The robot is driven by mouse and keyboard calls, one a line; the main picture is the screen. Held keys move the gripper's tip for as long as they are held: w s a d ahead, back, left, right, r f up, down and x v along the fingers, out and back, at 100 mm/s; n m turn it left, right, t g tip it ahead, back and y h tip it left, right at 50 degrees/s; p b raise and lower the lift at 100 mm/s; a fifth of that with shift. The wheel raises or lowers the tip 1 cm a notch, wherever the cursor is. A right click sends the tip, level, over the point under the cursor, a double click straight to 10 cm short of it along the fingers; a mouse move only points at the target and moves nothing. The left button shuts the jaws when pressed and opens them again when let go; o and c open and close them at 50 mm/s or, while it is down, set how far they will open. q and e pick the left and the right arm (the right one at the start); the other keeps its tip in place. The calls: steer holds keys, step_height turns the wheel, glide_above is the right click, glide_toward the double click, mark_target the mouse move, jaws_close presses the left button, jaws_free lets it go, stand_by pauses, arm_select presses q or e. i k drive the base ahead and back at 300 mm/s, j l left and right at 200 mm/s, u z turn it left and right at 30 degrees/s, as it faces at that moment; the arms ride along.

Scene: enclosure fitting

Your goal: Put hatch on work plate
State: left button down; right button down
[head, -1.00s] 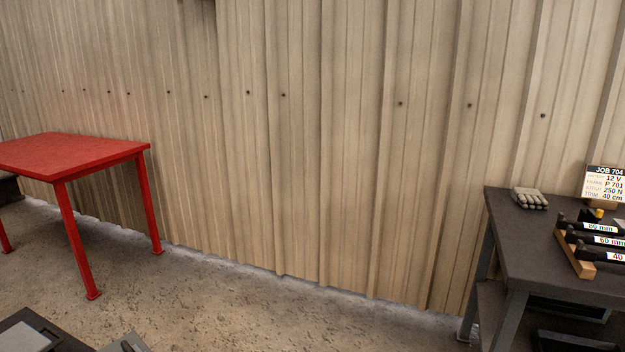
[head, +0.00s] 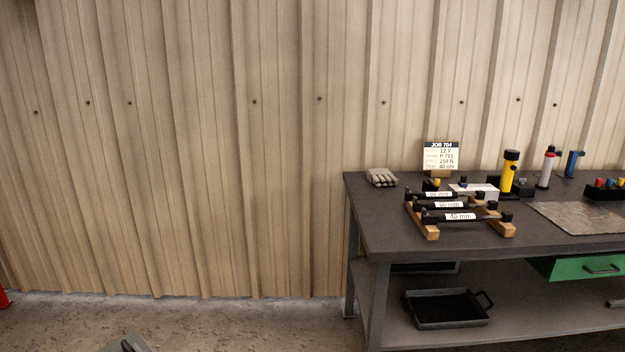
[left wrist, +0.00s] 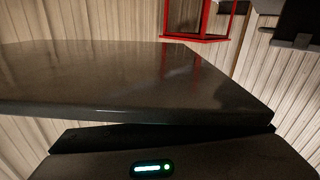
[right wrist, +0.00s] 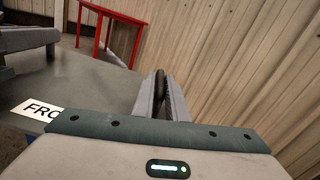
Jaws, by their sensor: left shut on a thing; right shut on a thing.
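The hatch, a large flat dark panel (left wrist: 120,75), fills the middle of the left wrist view. In the right wrist view the hatch (right wrist: 95,85) is a grey sheet with a white label, cut off and reading "FRO". My right gripper (right wrist: 160,90) is shut at its edge. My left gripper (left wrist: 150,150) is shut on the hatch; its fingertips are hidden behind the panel. The work plate appears to be the mottled grey metal sheet (head: 582,217) lying bare on the dark bench at the right.
The dark bench (head: 375,225) holds a rack of labelled handles (head: 460,210), a job card (head: 440,155), grey gloves (head: 381,177), a yellow cylinder (head: 509,172) and other tools left of and behind the sheet. A black tray (head: 445,307) sits below. A red table (right wrist: 110,25) stands away.

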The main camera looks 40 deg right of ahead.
mark_target(588, 219)
steer(key=z, duration=1.3)
steer(key=l, duration=2.65)
steer(key=i+l, duration=0.1)
steer(key=l, duration=2.55)
